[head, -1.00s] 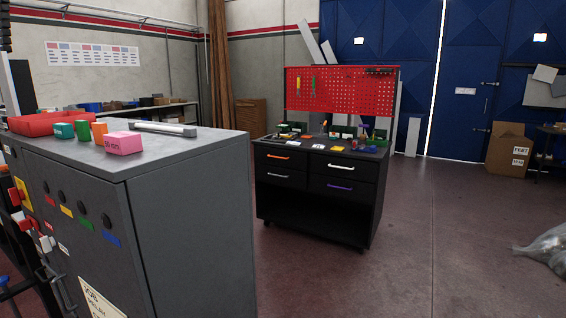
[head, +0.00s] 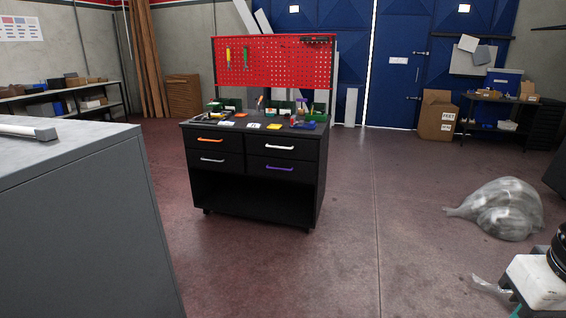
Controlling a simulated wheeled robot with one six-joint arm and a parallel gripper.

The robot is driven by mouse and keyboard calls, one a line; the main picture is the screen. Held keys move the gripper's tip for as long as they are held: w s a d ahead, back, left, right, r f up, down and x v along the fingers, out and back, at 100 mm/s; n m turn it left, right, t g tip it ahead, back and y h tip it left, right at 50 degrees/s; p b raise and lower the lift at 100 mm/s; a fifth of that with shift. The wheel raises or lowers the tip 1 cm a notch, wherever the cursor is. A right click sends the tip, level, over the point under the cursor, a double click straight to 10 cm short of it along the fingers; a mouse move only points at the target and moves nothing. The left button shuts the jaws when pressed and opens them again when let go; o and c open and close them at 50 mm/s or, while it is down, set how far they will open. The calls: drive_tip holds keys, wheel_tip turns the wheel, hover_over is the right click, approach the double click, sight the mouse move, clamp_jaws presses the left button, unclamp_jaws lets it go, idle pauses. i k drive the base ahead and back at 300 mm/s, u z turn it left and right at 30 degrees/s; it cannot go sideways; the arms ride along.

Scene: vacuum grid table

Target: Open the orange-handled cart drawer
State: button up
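The black cart (head: 255,195) stands ahead on the floor, a little left of the middle of the head view, with a red pegboard (head: 275,62) at its back. Its front has two columns of drawers. The orange handle (head: 210,140) is on the upper left drawer (head: 222,146), which looks shut. A white handle (head: 279,147) is on the upper right drawer, a pale grey one (head: 212,160) on the lower left, and a purple one (head: 279,168) on the lower right. My gripper does not show in the head view.
A grey cabinet (head: 95,220) stands close on the left. A clear plastic bag (head: 500,208) lies on the floor at right, with a white object (head: 538,285) at the lower right edge. The floor (head: 320,265) before the cart is open.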

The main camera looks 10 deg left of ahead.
sight(232, 143)
drive_tip(key=u, duration=0.3)
drive_tip(key=i, duration=2.1)
drive_tip(key=u, duration=0.55)
drive_tip(key=i, duration=2.95)
drive_tip(key=u, duration=0.1)
